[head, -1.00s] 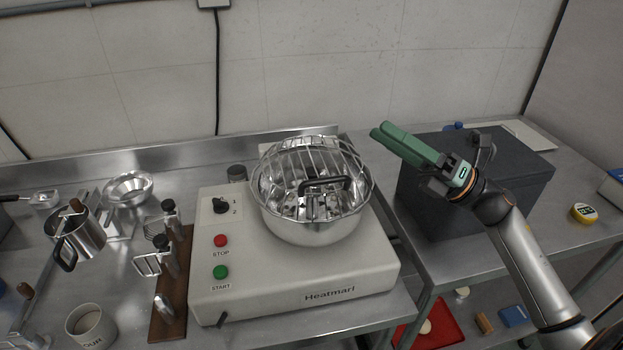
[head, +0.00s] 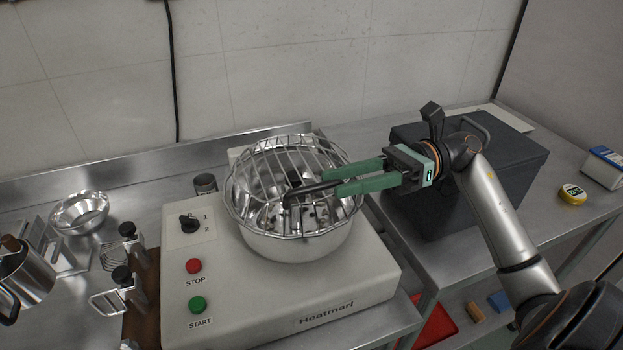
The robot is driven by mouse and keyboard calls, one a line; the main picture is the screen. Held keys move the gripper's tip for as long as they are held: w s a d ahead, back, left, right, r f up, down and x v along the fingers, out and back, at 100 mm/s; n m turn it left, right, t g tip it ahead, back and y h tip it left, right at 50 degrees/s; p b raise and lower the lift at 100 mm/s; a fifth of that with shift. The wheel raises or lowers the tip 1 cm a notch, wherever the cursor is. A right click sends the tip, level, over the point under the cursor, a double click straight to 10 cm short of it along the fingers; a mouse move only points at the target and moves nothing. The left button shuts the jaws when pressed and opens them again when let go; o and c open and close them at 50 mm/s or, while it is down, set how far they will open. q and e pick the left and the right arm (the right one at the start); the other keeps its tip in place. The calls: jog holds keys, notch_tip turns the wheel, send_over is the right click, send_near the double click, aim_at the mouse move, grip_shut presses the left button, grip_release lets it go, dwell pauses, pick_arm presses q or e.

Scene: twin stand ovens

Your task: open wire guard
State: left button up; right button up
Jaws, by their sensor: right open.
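The wire guard (head: 285,158) is a domed metal grid lying over the steel bowl (head: 296,244) of the white Heatmari machine (head: 240,300). Its black handle (head: 300,191) is at the front of the dome. My right gripper (head: 335,180) reaches in from the right with its green fingers open and apart. The fingertips are at the right end of the handle, one on the far side and one on the near side; I cannot tell whether they touch it. My left gripper is not in view.
The machine has a black dial (head: 190,222), a red stop button (head: 194,266) and a green start button (head: 198,305). A dark box (head: 500,180) stands to the right beneath my right arm. Utensils and a metal bowl (head: 80,212) are at left.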

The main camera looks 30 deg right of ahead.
aim_at(298, 194)
jog(key=p+x, duration=0.1)
jog(key=x, duration=0.4)
jog(key=shift+w+a, duration=0.1)
jog(key=shift+a, duration=0.1)
jog(key=c, duration=0.7)
grip_shut()
jog(key=shift+f, duration=0.1)
dwell(0.4)
